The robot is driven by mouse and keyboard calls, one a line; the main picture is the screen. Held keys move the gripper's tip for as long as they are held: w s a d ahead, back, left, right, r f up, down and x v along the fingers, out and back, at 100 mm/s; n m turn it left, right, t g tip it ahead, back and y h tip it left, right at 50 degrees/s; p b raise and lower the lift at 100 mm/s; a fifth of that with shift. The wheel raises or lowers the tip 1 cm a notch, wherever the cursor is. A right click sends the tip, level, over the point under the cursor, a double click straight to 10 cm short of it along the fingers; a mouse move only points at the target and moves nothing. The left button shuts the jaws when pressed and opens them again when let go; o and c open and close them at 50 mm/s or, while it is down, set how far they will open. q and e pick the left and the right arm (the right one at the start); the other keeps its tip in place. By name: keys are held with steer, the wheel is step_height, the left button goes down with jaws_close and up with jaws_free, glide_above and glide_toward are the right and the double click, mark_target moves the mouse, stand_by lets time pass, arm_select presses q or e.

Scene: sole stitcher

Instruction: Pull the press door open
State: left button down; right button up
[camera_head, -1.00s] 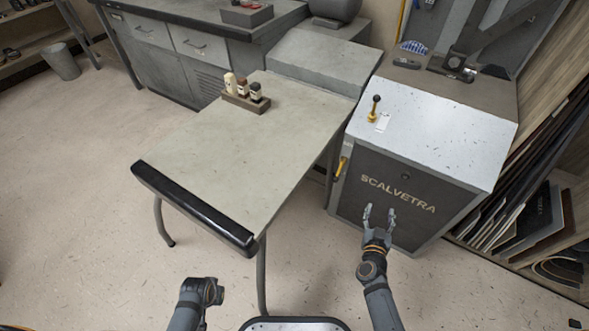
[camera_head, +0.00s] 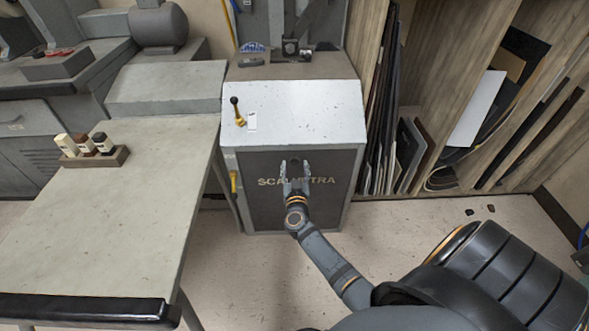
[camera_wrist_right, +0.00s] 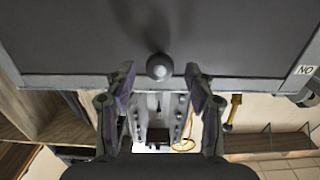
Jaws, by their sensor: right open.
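The press is a grey cabinet with a white sloped top (camera_head: 290,110) and a dark front door (camera_head: 262,205) lettered SCALVETRA. The door looks shut. In the right wrist view, a round dark knob (camera_wrist_right: 159,66) stands out from the dark door panel (camera_wrist_right: 80,40). My right gripper (camera_head: 295,166) is in front of the door, over the middle of the lettering. Its two fingers (camera_wrist_right: 160,72) are open, one on each side of the knob, with gaps showing; I see no grip on it. My left gripper is out of view.
A yellow handle (camera_head: 233,183) is at the press's left edge, and a black-knobbed lever (camera_head: 236,110) on its top. A grey table (camera_head: 120,220) stands close on the left. Upright boards (camera_head: 405,150) fill racks on the right. Floor is clear before the press.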

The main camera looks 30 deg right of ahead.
steer(key=shift+w+d, duration=0.25)
steer(key=shift+w, duration=0.15)
jaws_close()
